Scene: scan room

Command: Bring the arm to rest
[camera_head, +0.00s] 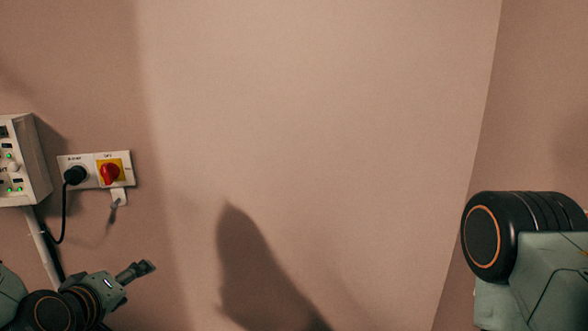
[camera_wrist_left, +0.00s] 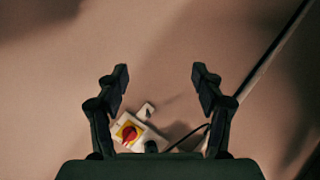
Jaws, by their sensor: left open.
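My left gripper (camera_head: 140,270) is at the lower left of the head view, in front of the wall and below the switch plate. In the left wrist view its two dark fingers (camera_wrist_left: 160,78) stand wide apart with nothing between them. My left arm comes in from the lower left corner. A large green and black part of my right arm fills the lower right of the head view. My right gripper is not in view.
A white plate with a red rotary switch (camera_head: 110,173) and a black plug (camera_head: 75,175) is on the wall; the switch also shows in the left wrist view (camera_wrist_left: 128,133). A white box (camera_head: 30,165) with green lights hangs at left. The middle wall is bare.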

